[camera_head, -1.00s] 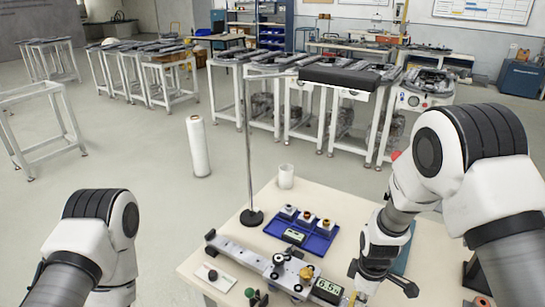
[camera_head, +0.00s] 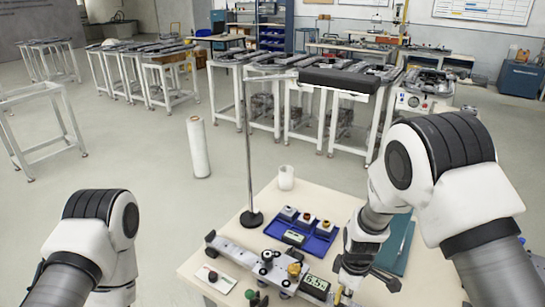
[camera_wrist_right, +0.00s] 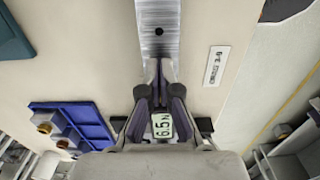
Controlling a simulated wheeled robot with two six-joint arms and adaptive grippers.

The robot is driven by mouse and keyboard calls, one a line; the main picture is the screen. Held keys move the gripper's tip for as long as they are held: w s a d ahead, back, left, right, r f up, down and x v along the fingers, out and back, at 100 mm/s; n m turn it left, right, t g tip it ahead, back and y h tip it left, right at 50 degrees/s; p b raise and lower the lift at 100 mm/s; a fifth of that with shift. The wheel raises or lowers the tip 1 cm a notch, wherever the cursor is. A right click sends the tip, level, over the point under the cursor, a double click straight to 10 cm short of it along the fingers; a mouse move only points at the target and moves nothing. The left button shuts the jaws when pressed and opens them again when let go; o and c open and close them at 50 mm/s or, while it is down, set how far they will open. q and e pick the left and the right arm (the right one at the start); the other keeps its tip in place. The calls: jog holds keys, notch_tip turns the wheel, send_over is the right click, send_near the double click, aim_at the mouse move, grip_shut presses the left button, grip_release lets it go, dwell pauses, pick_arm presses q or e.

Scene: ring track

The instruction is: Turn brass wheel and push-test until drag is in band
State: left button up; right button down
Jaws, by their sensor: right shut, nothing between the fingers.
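The brass wheel (camera_head: 294,270) sits on top of a carriage (camera_head: 268,268) on a long metal rail (camera_head: 235,252). A display (camera_head: 316,283) reading about 6.5 is at the carriage's right end. My right gripper (camera_head: 345,288) is low just right of the display, with its fingers shut and empty. In the right wrist view, the fingers (camera_wrist_right: 160,85) are close together over the rail (camera_wrist_right: 158,30), and the display (camera_wrist_right: 162,125) reads 6.5 N. Whether the fingertips touch the carriage is hidden. My left gripper is out of view.
A blue tray (camera_head: 316,246) with several small blocks lies behind the rail. A tall stand (camera_head: 250,217) and a white cup (camera_head: 286,177) are farther back. A teal mat (camera_head: 396,246) lies right.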

jog(key=shift+w+a, duration=0.2)
jog(key=shift+a, duration=0.1)
jog(key=shift+s+d+r+p, duration=0.15)
jog(key=shift+d+r+p, duration=0.15)
jog(key=shift+r+p, duration=0.15)
jog(key=shift+s+d+r+p, duration=0.4)
jog(key=shift+d+r+p, duration=0.05)
jog(key=shift+d+p, duration=0.15)
jog(key=shift+s+d+r, duration=0.15)
jog(key=shift+s+d, duration=0.15)
jog(key=shift+d, duration=0.1)
